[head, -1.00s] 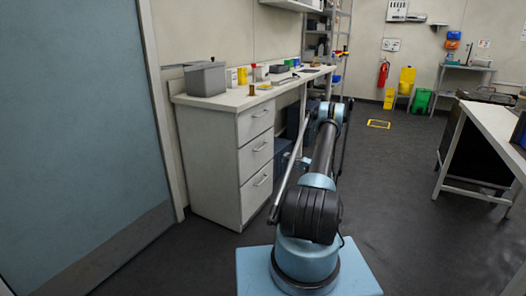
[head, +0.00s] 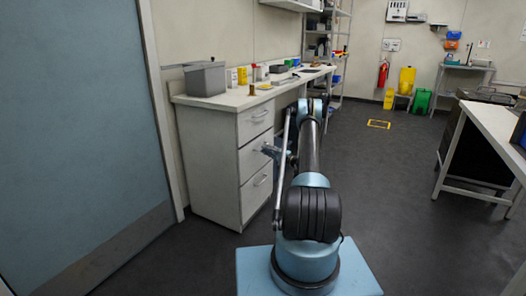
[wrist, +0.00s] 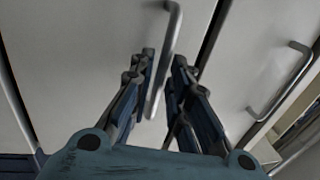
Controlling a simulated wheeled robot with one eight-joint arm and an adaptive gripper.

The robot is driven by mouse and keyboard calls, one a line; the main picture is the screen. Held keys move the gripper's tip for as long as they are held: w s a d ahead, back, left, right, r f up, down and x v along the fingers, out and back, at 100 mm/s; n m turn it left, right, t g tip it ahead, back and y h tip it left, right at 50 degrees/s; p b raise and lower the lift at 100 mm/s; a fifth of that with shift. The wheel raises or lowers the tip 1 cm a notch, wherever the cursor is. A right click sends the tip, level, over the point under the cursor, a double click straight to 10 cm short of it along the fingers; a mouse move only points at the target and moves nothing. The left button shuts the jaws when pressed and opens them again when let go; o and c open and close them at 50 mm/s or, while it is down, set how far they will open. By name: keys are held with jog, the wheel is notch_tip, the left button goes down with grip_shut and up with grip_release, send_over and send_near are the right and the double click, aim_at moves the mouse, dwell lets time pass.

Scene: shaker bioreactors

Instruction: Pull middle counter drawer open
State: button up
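The middle counter drawer (head: 249,162) is a pale front between two similar drawers and sits flush with them. My gripper (head: 267,149) is at its front, at the height of its handle, and covers that handle in the head view. In the wrist view my gripper (wrist: 164,60) is open, with one finger on each side of the metal bar handle (wrist: 173,30). The handle runs through the gap between the fingers. I cannot tell whether either finger touches it.
The top drawer (head: 254,120) and bottom drawer (head: 256,190) are shut. A second bar handle (wrist: 290,82) shows at right in the wrist view. A grey box (head: 205,79) and small items stand on the countertop. A white table (head: 495,120) is at right; open floor lies between.

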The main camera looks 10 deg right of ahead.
jog(key=shift+x, duration=1.35)
grip_shut()
jog(key=shift+d, duration=0.1)
